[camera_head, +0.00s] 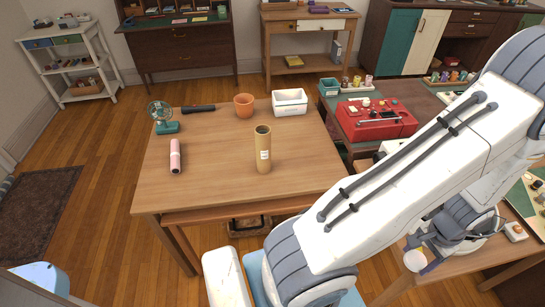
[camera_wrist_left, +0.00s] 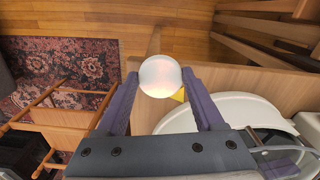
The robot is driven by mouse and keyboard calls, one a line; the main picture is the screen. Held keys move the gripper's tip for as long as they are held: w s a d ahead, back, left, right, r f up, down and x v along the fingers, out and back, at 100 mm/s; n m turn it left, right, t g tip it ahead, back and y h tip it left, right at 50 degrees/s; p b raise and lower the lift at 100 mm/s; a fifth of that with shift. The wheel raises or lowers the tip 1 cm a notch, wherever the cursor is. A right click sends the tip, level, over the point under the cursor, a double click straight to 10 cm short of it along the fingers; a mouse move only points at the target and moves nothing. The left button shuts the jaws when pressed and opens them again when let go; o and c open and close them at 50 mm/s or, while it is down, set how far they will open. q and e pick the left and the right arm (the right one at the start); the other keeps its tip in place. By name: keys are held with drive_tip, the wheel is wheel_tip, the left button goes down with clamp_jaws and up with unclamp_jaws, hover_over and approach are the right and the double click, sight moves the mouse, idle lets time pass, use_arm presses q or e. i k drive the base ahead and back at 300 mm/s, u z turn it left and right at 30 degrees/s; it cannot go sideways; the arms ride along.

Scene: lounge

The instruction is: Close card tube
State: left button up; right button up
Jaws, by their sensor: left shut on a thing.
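The card tube (camera_head: 263,155) is a brown cylinder with a pale label. It stands upright on the wooden table, and its dark top opening shows. My left gripper (camera_head: 418,256) is at the right of the head view, low beside the right-hand table and well away from the tube. It is shut on a round white cap (camera_head: 413,262). In the left wrist view, the cap (camera_wrist_left: 160,76) sits between the two purple fingertips of the left gripper (camera_wrist_left: 160,80). My right gripper does not show.
The wooden table (camera_head: 215,185) also holds a pink bottle (camera_head: 175,157), a small green fan (camera_head: 163,118), a terracotta pot (camera_head: 244,105), a white bin (camera_head: 290,102) and a black object (camera_head: 198,108). A red toolbox (camera_head: 376,122) stands on the table to the right. Space around the tube is clear.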

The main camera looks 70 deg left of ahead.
sight(263, 142)
drive_tip(key=z, duration=0.05)
drive_tip(key=k, duration=1.1)
drive_tip(key=u, duration=1.5)
